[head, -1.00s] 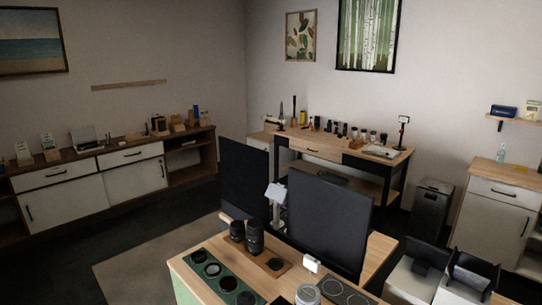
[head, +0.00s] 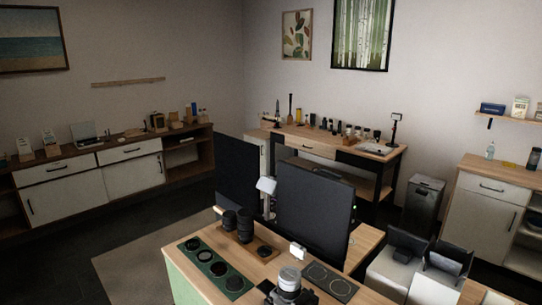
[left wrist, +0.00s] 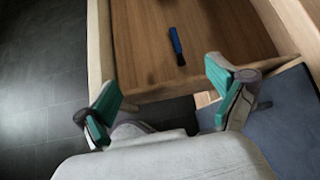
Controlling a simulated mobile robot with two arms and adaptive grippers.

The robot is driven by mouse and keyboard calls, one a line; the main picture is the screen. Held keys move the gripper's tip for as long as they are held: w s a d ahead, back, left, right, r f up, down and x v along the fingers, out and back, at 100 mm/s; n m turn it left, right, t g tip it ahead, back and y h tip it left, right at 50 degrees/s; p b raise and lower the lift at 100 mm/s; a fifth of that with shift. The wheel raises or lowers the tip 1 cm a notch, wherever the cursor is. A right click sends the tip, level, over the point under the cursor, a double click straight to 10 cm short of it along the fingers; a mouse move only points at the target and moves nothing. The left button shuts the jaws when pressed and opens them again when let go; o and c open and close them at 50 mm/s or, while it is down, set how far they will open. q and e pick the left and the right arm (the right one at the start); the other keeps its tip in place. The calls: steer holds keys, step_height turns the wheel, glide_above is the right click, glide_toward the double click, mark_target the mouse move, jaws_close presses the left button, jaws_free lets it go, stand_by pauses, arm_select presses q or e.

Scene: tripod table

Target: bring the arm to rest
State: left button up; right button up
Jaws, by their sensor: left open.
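My left gripper (left wrist: 163,78) shows in the left wrist view with its two teal-padded fingers wide apart. It is open, and nothing is between the fingers. Beyond the fingertips is a wooden surface with raised edges, and a small blue and dark stick-like object (left wrist: 177,46) lies on it, apart from the fingers. Neither gripper shows in the head view, so my right gripper is out of sight.
In the head view a wooden table (head: 195,284) stands close in front, with a green tray (head: 192,243), black lenses (head: 245,226) and a silver and black object (head: 289,279). Dark upright panels (head: 313,217) rise behind it. Dark floor (left wrist: 45,60) lies left of the wooden piece in the wrist view.

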arm_select(q)
steer(key=s+d+r+n+g+h, duration=0.1)
steer(key=s+r+n+g+h, duration=0.55)
steer(key=n, duration=0.45)
steer(key=s+a+r+n+t, duration=0.1)
steer(key=a+r+n, duration=0.3)
steer(key=a+n, duration=0.5)
steer(key=s+a+r+n+t, duration=0.1)
steer(key=a+r+n, duration=0.35)
steer(key=a, duration=0.95)
step_height(320, 180, down, 30)
steer(key=b, duration=0.5)
steer(key=s+a+f+g+b, duration=0.1)
steer(key=s+f+b, duration=0.1)
steer(key=s+f, duration=0.7)
steer(key=s+a+f+g+b, duration=0.1)
steer(key=s+f+b, duration=0.2)
steer(key=s+f, duration=0.5)
step_height(320, 180, down, 6)
steer(key=shift+s+a+r, duration=0.1)
steer(key=shift+s+a, duration=0.2)
steer(key=shift+s, duration=0.1)
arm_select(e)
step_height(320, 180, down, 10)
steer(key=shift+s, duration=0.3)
